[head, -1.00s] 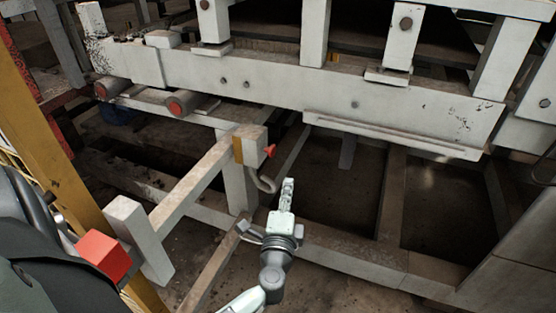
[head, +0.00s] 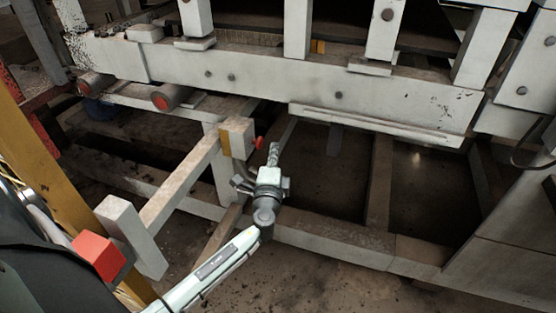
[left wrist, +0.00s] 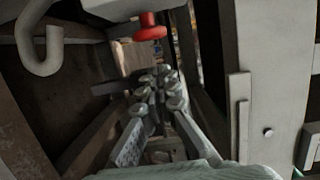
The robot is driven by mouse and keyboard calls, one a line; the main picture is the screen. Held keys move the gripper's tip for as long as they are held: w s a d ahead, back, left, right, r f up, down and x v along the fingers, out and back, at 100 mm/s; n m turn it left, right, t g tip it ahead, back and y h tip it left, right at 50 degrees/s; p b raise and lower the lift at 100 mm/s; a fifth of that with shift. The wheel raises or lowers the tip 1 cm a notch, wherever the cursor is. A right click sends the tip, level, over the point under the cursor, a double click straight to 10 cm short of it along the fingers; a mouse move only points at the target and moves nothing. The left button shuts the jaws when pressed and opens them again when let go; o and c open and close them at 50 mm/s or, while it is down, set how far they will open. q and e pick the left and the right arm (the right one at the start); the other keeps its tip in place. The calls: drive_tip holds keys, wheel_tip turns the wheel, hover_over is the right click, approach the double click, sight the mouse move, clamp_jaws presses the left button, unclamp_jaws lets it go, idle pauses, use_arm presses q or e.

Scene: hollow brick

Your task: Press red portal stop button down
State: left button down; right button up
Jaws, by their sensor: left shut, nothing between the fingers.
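The red stop button (head: 259,143) is a small mushroom knob on the right side of a pale box with a yellow stripe (head: 238,137), on top of a white post. In the left wrist view the red button (left wrist: 149,27) shows at the top, on its short stem, standing out from the box. My left gripper (head: 273,150) is shut and empty, just to the right of the button in the head view. In the left wrist view its closed fingers (left wrist: 160,90) lie below the button, with a visible gap in the picture. My right gripper is not in view.
A white beam (head: 290,85) of the large machine runs above and behind my gripper. A grey curved pipe (left wrist: 40,45) hangs beside the box. White frame rails (head: 350,244) cross the floor below. A red box (head: 98,256) and a yellow post (head: 45,175) stand at the left.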

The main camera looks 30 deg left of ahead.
sight(258, 142)
use_arm(q)
drive_tip(key=shift+s+a, duration=0.2)
drive_tip(key=shift+a, duration=0.45)
drive_tip(key=shift+s+a, duration=0.2)
drive_tip(key=shift+a, duration=0.45)
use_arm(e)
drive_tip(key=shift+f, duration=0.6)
